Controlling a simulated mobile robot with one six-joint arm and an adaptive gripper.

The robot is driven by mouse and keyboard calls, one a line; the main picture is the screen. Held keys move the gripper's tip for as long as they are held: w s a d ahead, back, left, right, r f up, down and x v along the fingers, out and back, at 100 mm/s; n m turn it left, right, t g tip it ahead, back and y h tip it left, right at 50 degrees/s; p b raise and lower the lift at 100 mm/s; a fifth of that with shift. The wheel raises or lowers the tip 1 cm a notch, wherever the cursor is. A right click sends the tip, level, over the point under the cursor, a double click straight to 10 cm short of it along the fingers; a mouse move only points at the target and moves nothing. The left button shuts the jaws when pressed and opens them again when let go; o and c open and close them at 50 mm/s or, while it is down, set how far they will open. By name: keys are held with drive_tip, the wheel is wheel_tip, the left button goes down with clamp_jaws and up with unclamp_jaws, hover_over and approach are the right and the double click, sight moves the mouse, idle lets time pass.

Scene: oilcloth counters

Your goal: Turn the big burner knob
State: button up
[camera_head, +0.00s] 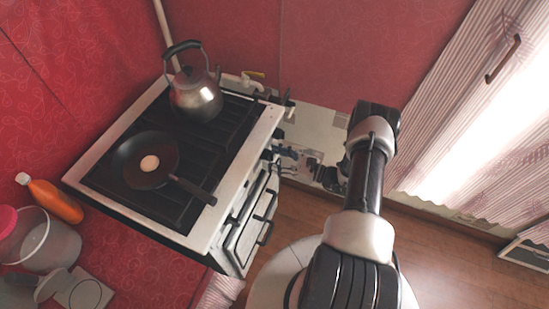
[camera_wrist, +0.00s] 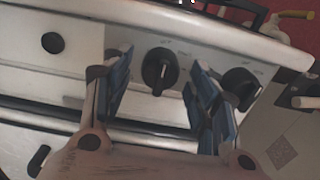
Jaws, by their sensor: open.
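In the wrist view, a round black knob (camera_wrist: 160,70) with a raised grip bar sits on the white stove front panel (camera_wrist: 75,73), with small grey marks around it. A second black knob (camera_wrist: 241,84) is to its right, partly behind my right finger. I cannot tell from labels which one is the big burner's. My gripper (camera_wrist: 163,84) is open, its blue-padded fingers on either side of the first knob with a gap on each side. In the head view my gripper (camera_head: 287,152) is at the stove's front edge, and the knobs there are hard to make out.
The stove (camera_head: 250,137) carries a metal kettle (camera_head: 196,97) at the back and a black frying pan (camera_head: 135,172) nearer the front. An oven handle (camera_head: 266,218) sticks out below the panel. Wooden floor (camera_head: 455,245) is clear at right.

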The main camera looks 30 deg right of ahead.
drive_tip(key=shift+c, duration=0.5)
drive_tip(key=c, duration=1)
